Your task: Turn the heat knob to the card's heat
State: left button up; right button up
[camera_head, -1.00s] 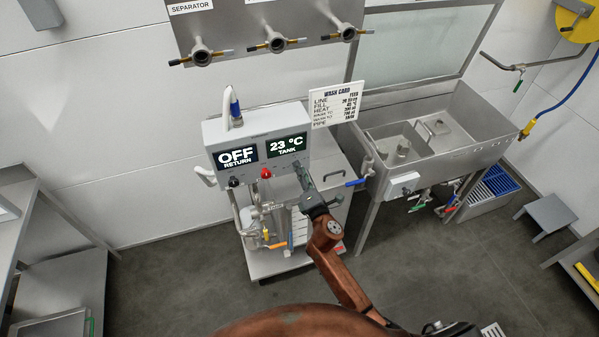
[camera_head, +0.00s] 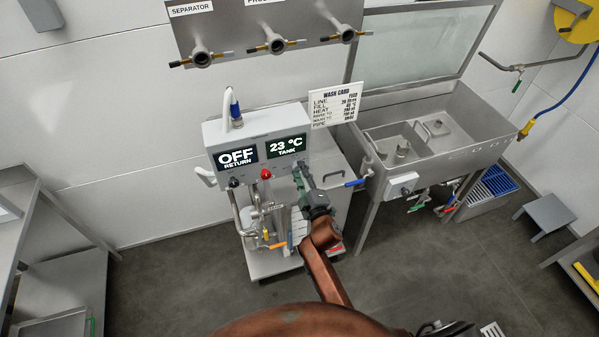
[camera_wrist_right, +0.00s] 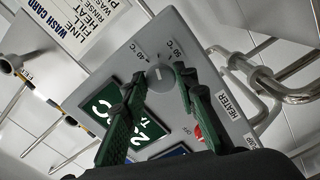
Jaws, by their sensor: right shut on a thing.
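The control box (camera_head: 258,137) reads OFF for return and 23 °C for tank. My right gripper (camera_head: 299,170) is at its right front, hiding the heat knob in the head view. In the right wrist view the round grey heat knob (camera_wrist_right: 160,77) sits between the green fingertips of my right gripper (camera_wrist_right: 158,82), which is shut on it. Marks for 40 °C and 50 °C show beyond it, with a HEATER label to the right. The knob's exact pointing is hard to tell. The wash card (camera_head: 336,104) stands behind; its heat line looks like 45 °C. My left gripper is out of view.
A red knob or lamp (camera_head: 265,174) and a black knob (camera_head: 233,182) are on the box's front, left of my right gripper. Pipes and valves (camera_head: 262,222) hang below. A steel sink (camera_head: 455,140) with a blue-handled valve (camera_head: 355,183) stands to the right.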

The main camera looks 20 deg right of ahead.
jog(key=shift+m, duration=0.5)
jog(key=o, duration=1.1)
jog(key=s, duration=1.2)
jog(key=shift+d, duration=0.2)
jog(key=shift+f, duration=0.1)
